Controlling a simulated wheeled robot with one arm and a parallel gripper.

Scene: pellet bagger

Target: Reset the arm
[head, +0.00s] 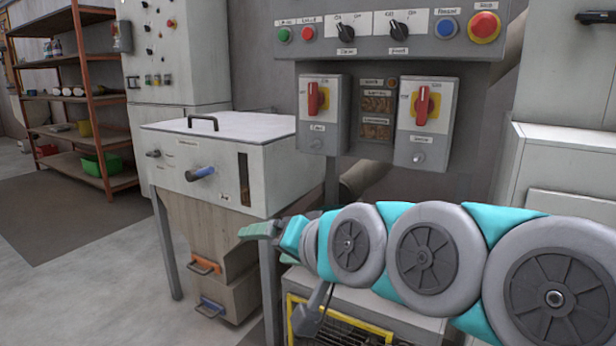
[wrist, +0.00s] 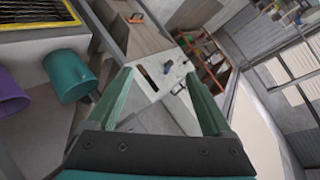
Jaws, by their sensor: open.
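My gripper (head: 256,230) shows in the head view at the end of my teal and grey arm, which reaches in from the right edge toward the left. Its green fingers are in front of the hopper cabinet's right side. In the wrist view my gripper (wrist: 165,90) has its two green fingers spread wide apart, with nothing between them. It is open and empty. I cannot tell from these frames whether it touches anything.
A white-lidded hopper cabinet (head: 215,165) stands left of my gripper. A control panel (head: 385,30) with red rotary switches hangs behind my arm. A yellow grille (head: 340,325) lies below. Shelves (head: 85,95) stand far left. The floor (head: 100,265) at left is clear.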

